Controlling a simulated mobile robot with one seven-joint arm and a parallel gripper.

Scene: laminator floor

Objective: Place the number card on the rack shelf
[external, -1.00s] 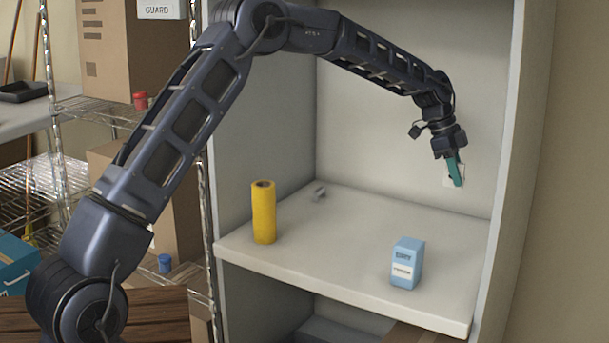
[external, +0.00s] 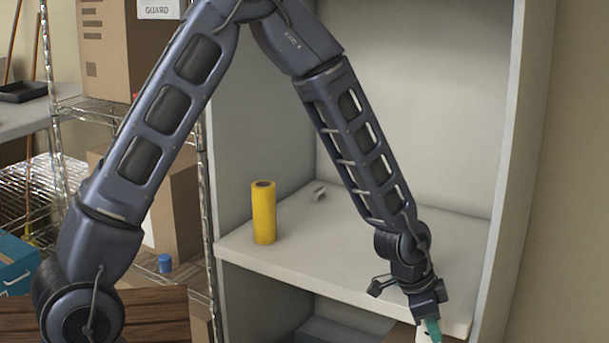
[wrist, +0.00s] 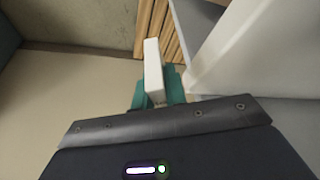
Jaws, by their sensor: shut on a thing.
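The number card (wrist: 154,72) shows as a thin white slab, edge-on, between the teal fingers in the wrist view. No number is visible on it. My gripper (external: 432,328) is shut on it, low at the front right edge of the cabinet shelf (external: 300,255), near the bottom of the external view. In that view the fingertips are partly cut off by the frame edge. A wire rack (external: 58,168) with shelves stands at the left, behind my arm.
A yellow roll (external: 263,212) stands upright on the cabinet shelf, with a small grey piece (external: 318,194) behind it. Cardboard boxes (external: 105,50) and a blue cup (external: 165,263) are on the rack. In the wrist view, a pale panel (wrist: 235,50) is close right of the gripper.

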